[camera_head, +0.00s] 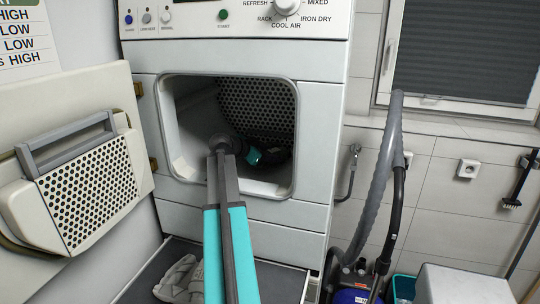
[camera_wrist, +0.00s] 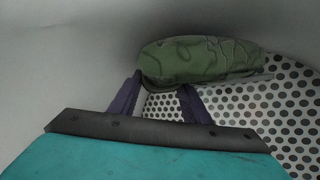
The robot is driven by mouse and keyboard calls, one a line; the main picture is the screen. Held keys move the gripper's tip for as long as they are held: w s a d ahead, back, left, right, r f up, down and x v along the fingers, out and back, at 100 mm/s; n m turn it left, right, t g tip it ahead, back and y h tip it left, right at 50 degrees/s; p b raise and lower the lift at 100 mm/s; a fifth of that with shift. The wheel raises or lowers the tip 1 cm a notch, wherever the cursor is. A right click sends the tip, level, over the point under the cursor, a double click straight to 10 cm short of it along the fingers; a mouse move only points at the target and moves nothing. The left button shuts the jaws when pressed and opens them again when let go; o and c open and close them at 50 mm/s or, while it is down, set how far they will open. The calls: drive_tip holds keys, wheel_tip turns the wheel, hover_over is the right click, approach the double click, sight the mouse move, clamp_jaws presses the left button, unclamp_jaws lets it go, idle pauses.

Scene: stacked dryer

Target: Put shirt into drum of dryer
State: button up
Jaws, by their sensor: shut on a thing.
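The dryer (camera_head: 235,240) stands open, and its dark perforated drum (camera_head: 255,105) shows through the square opening. My arm reaches through the opening, and my gripper is inside, partly hidden in shadow in the head view. In the wrist view, my gripper (camera_wrist: 161,82) has its two dark purple fingers shut on the green camouflage-patterned shirt (camera_wrist: 200,60). The shirt is bunched in a folded roll across the fingertips. The drum's white perforated wall also shows behind it in the wrist view (camera_wrist: 285,110). I cannot tell whether the shirt touches the drum.
The dryer door (camera_head: 88,190) is swung open to the left. A light grey item (camera_head: 178,278) lies on the dark surface below the opening. A vacuum cleaner with a grey hose (camera_head: 388,150) stands at the right. The opening's rim surrounds my arm.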

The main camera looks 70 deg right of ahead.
drive_tip(key=o, duration=1.3)
drive_tip(key=shift+r+p, duration=0.25)
drive_tip(key=shift+p, duration=0.15)
drive_tip(key=shift+r+p, duration=0.5)
drive_tip(key=shift+p, duration=0.15)
drive_tip(key=shift+b+v, duration=1.8)
drive_tip(key=shift+v, duration=4.15)
drive_tip(key=shift+f, duration=0.1)
drive_tip(key=shift+d, duration=0.1)
